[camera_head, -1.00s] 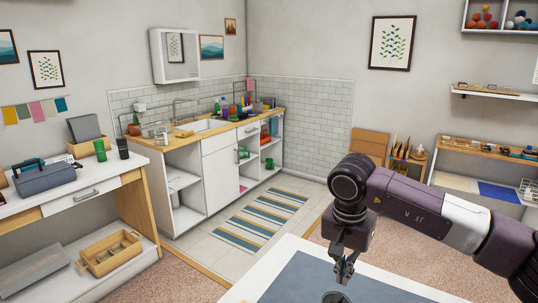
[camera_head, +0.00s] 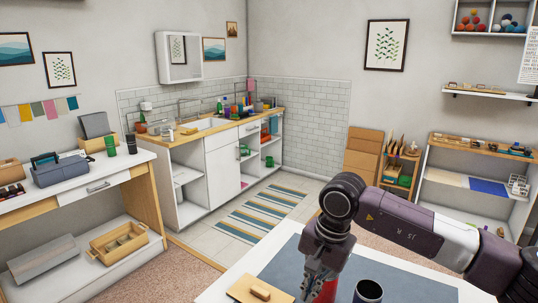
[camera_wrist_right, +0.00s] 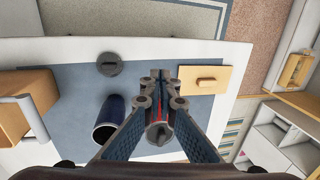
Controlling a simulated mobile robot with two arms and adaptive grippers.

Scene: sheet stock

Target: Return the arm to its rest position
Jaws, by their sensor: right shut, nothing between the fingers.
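My right arm reaches in from the right in the head view. My right gripper (camera_head: 312,284) points down over the near table, shut and empty. It also shows in the right wrist view (camera_wrist_right: 160,76), its fingers together above the grey-blue mat (camera_wrist_right: 72,75). Something red (camera_head: 325,292) shows beside and partly behind the fingers; its shape is mostly hidden. My left gripper is in neither view.
A dark blue cup (camera_head: 368,292) stands right of the gripper. A wooden board with a small block handle (camera_head: 244,290) lies left of it. A grey round lid (camera_wrist_right: 110,64) lies on the mat. The striped rug (camera_head: 262,212) beyond the table is clear.

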